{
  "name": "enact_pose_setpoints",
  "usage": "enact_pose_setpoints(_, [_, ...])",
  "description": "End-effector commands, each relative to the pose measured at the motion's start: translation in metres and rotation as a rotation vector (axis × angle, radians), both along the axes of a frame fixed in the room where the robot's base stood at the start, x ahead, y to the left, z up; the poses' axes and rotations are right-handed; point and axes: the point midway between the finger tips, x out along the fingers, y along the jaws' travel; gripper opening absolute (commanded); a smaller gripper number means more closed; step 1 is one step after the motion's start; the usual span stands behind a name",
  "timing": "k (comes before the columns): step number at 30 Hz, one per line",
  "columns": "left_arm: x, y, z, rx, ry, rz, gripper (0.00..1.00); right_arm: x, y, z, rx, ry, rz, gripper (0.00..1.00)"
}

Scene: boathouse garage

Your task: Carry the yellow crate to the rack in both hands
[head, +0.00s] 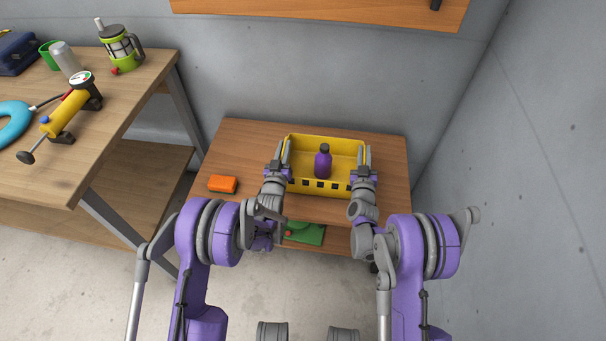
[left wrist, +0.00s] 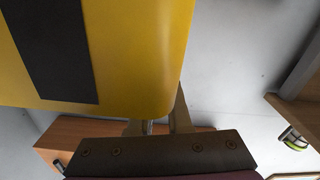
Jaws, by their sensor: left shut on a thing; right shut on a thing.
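The yellow crate (head: 301,184) is in front of me at the middle of the head view, level, with a purple bottle (head: 322,164) upright inside. My left gripper (head: 284,156) is shut on the crate's left wall, and my right gripper (head: 364,159) is shut on its right wall. The crate lies over the wooden top of a low rack (head: 237,150); I cannot tell whether it touches that top. In the left wrist view the crate's yellow side (left wrist: 135,55) with a dark opening fills the upper left, by the left gripper's fingers (left wrist: 158,126).
An orange block (head: 223,184) lies on the rack top left of the crate. A green thing (head: 305,233) shows lower, under the rack's front edge. A workbench (head: 120,112) with tools stands at left. Grey walls close off the back and right; an orange wall board (head: 320,12) hangs above.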

Motion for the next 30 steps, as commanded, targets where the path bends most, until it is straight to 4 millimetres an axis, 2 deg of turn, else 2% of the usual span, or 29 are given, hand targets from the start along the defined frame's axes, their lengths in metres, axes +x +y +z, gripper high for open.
enact_pose_setpoints(3, [0.000,-0.002,-0.006,-0.001,-0.002,-0.002,0.00,0.000,0.002,-0.007,-0.001,0.001,0.003,0.00])
enact_pose_setpoints(4, [0.000,-0.002,-0.006,-0.001,0.000,-0.002,0.20,0.000,0.002,-0.007,-0.001,0.002,0.004,0.20])
enact_pose_setpoints(8, [0.000,-0.001,-0.006,-0.001,0.000,-0.001,0.43,0.000,0.002,-0.007,-0.001,0.002,0.003,0.44])
enact_pose_setpoints(9, [0.000,-0.001,-0.006,-0.001,0.000,-0.001,0.46,0.000,0.001,-0.007,-0.001,0.001,0.003,0.47])
enact_pose_setpoints(23, [-0.001,0.000,-0.006,0.000,0.000,0.000,0.46,0.000,0.000,-0.006,0.000,0.000,0.001,0.47])
enact_pose_setpoints(26, [-0.006,0.000,-0.006,0.000,0.000,0.000,0.46,0.000,0.000,-0.006,0.000,0.000,0.000,0.47])
enact_pose_setpoints(30, [-0.027,0.002,-0.006,0.000,0.000,0.000,0.46,0.000,0.000,-0.006,0.000,0.000,0.000,0.47])
